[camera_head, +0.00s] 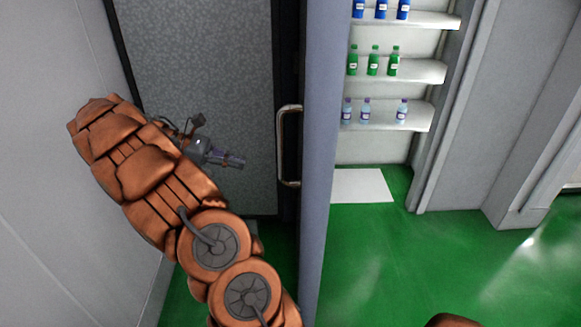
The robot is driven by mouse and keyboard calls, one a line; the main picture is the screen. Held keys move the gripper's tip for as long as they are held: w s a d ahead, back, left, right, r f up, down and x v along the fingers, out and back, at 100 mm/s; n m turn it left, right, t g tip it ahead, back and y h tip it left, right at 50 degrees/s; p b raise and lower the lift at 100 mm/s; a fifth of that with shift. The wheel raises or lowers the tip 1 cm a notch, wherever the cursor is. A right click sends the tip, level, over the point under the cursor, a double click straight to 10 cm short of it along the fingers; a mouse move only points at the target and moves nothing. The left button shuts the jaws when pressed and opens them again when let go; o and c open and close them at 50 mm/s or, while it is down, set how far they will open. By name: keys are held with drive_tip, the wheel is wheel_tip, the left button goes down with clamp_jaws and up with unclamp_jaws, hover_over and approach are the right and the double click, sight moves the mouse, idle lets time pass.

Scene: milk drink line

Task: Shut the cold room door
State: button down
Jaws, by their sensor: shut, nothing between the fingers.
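The cold room door seems to be the tall panel whose blue-grey edge (327,150) stands upright in the middle of the view. A pale metal bar handle (281,145) is upright on its left side, against a dark strip. The doorway to the right of the edge is open, with the shelves behind it in plain sight. My gripper (238,162) is shut and empty. It points right, left of the handle and apart from it in the picture. The depth between them is hard to tell. The lower part of the panel's left side is partly hidden by my arm.
Shelves (400,72) with blue, green and clear bottles stand beyond the opening. A white mat (362,185) lies on the green floor (400,260), which is clear at right. A speckled grey panel (200,60) stands behind my gripper, and a pale wall (50,200) is close at left.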

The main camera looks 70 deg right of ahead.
drive_tip(key=s+d+f+g, duration=0.1)
drive_tip(key=s+d+f, duration=0.3)
drive_tip(key=s+d, duration=0.3)
drive_tip(key=s, duration=0.5)
drive_tip(key=shift+d+n, duration=0.3)
drive_tip(key=shift+d, duration=0.1)
drive_tip(key=shift+f, duration=0.1)
idle(0.5)
